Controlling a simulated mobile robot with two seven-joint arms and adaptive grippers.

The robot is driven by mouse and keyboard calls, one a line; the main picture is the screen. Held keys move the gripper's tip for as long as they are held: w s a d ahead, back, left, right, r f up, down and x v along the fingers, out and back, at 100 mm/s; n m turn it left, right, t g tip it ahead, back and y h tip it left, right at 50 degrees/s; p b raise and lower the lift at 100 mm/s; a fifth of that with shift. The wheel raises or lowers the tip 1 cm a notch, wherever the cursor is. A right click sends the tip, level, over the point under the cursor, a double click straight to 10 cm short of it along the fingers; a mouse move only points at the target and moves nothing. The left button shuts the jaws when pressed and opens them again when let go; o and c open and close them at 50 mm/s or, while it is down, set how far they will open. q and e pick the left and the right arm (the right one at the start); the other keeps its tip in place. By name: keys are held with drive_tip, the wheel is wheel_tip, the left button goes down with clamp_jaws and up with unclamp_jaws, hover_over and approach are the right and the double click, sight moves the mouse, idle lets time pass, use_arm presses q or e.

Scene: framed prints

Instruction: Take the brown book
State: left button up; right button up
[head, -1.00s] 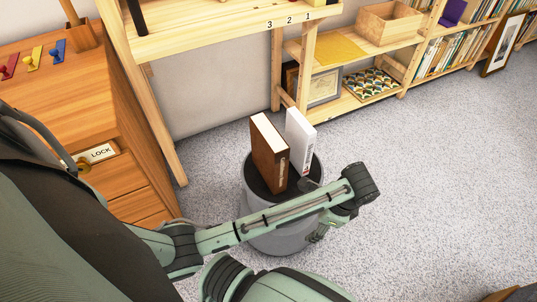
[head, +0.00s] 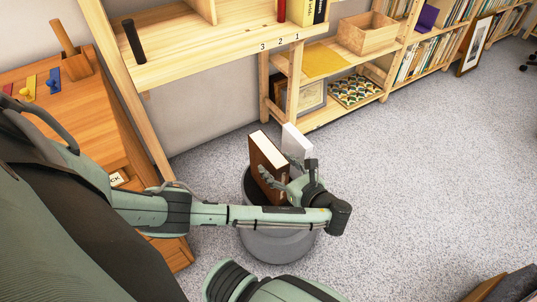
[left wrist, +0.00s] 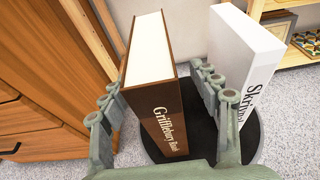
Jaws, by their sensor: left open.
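The brown book (head: 266,155) stands upright on the dark top of a round grey stool (head: 262,240). In the left wrist view the book (left wrist: 165,105) shows its pale page edges and a spine with white lettering. A white book (head: 297,143) stands to its right, with a gap between them; it also shows in the left wrist view (left wrist: 242,70). My left gripper (head: 284,174) is open at the brown book. In the left wrist view its fingers (left wrist: 157,88) are on either side of the book, the right one in the gap. Contact cannot be told. My right gripper is out of view.
A wooden shelf (head: 200,45) numbered 3, 2, 1 stands behind the stool. A wooden cabinet (head: 110,135) is at the left. Low shelves (head: 340,75) line the back. The grey carpet (head: 430,170) at right is open.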

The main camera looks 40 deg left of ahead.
use_arm(q)
drive_tip(key=x, duration=0.4)
drive_tip(key=shift+s+a+f, duration=0.1)
drive_tip(key=shift+a, duration=0.2)
drive_tip(key=shift+c, duration=0.6)
clamp_jaws()
